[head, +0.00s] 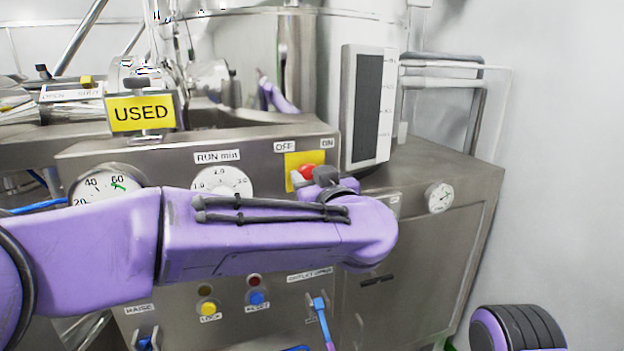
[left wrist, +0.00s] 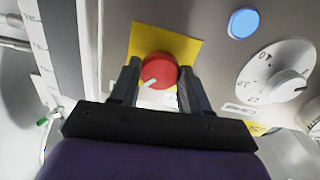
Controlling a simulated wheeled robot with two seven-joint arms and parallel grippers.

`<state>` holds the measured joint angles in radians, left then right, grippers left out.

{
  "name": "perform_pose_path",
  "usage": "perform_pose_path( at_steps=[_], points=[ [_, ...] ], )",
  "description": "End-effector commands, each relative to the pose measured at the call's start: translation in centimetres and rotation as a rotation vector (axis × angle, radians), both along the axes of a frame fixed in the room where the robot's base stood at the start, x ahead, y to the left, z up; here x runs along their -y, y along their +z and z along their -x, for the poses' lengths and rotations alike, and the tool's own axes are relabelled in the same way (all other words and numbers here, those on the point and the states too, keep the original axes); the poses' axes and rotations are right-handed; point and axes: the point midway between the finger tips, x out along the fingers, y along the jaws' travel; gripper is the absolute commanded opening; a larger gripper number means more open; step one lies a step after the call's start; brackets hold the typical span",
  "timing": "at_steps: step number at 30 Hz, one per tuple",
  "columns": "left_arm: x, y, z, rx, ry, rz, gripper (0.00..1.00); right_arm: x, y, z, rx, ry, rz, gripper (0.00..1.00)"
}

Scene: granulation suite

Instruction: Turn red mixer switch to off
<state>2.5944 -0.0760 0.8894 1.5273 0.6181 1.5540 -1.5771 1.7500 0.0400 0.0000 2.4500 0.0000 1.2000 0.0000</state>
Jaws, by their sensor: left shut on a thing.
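The red mixer switch (head: 310,171) is a round knob on a yellow plate (head: 291,161), on the upper right of the steel control panel. An OFF label is above its left side and an ON label above its right. My left gripper (head: 314,179) reaches it from the front; my arm partly hides the switch and fingers. In the left wrist view, the red switch (left wrist: 158,70) sits between the two dark fingers of my left gripper (left wrist: 157,82), which are shut on it. Its white mark points to the lower left in that view. My right gripper is not in view.
A RUN min dial (head: 222,181) is left of the switch. A yellow USED sign (head: 141,113) stands above a gauge (head: 105,187). Yellow (head: 208,308) and blue (head: 257,298) buttons are below my arm. A tall white-framed panel (head: 367,105) rises close on the right.

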Motion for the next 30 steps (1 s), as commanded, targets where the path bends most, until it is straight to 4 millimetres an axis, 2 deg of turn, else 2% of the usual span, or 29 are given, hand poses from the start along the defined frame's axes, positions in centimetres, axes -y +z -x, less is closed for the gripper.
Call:
perform_pose_path(
  at_steps=[14, 30],
  points=[
    [0.0, -0.2, 0.0, 0.126, -0.001, 0.389, 0.16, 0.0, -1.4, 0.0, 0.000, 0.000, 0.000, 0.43],
    [0.0, -0.5, 0.0, 0.285, -0.001, 0.877, 0.16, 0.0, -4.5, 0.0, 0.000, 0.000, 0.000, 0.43]
  ],
)
